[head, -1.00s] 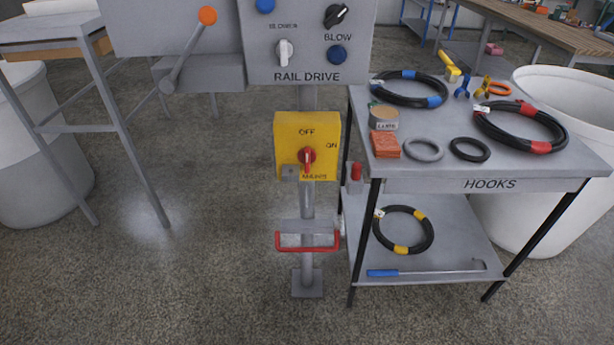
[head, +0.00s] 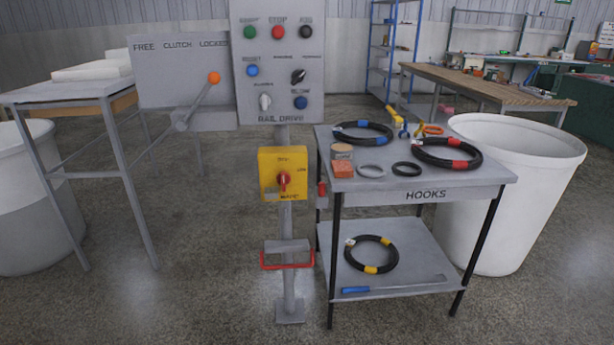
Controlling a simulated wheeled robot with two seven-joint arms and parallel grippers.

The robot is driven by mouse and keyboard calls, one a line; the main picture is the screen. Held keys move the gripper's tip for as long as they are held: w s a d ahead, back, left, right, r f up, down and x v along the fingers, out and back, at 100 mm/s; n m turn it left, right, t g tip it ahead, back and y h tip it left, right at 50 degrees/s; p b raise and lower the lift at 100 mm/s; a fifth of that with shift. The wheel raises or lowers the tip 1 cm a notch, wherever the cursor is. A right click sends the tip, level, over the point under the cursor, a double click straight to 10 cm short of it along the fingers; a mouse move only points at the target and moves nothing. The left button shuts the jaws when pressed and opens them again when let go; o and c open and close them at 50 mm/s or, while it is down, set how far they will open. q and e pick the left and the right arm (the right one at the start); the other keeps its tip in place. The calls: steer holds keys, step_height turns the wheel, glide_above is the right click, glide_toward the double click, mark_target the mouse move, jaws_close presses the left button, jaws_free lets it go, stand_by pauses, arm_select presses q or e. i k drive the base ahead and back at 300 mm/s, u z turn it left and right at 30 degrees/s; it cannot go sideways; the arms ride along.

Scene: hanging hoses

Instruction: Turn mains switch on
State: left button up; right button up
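The mains switch is a yellow box (head: 283,174) with a red rotary handle (head: 283,182) on a grey post, below the rail drive panel (head: 279,62). OFF is marked above the handle and ON to its right. The handle stands upright, in line with the OFF mark. Neither of my grippers is in view.
A hooks table (head: 418,198) with coiled hoses stands right of the post, a white bin (head: 520,190) beyond it. A clutch board with an orange-knobbed lever (head: 214,78) is at the left. A red pedal bar (head: 287,262) sits low on the post. The floor in front is clear.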

mark_target(283, 178)
steer(key=z, duration=0.55)
steer(key=i, duration=0.75)
steer(key=z, duration=0.35)
